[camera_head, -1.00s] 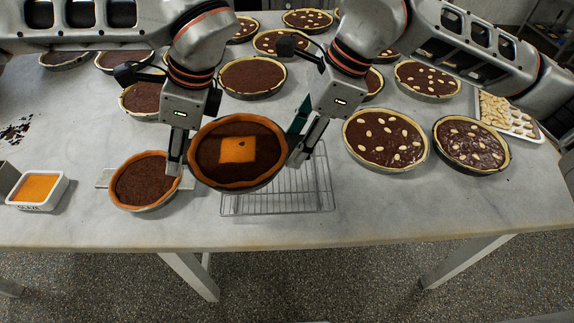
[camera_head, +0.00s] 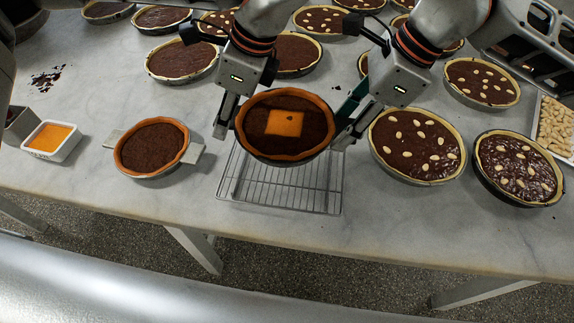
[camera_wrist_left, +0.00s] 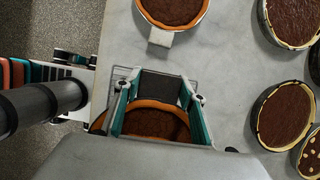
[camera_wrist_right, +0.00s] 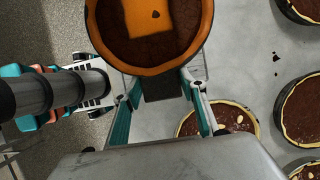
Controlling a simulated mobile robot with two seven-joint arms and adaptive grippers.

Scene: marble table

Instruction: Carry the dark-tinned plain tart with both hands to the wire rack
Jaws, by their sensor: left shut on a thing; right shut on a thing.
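The held tart (camera_head: 285,128) has an orange crust, dark brown filling with an orange square on top, and a dark tin. It hangs level above the back part of the wire rack (camera_head: 285,190). My left gripper (camera_head: 227,120) is shut on its left edge, and my right gripper (camera_head: 340,138) is shut on its right edge. The tart also shows between the fingers in the left wrist view (camera_wrist_left: 155,122) and at the fingertips in the right wrist view (camera_wrist_right: 140,50). The tart hides the back of the rack.
A plain orange-crusted tart (camera_head: 152,147) in a pale tin stands left of the rack. A white dish of orange filling (camera_head: 52,140) is further left. An almond tart (camera_head: 417,143) stands close by on the right. More tarts stand behind. The table's front edge is near the rack.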

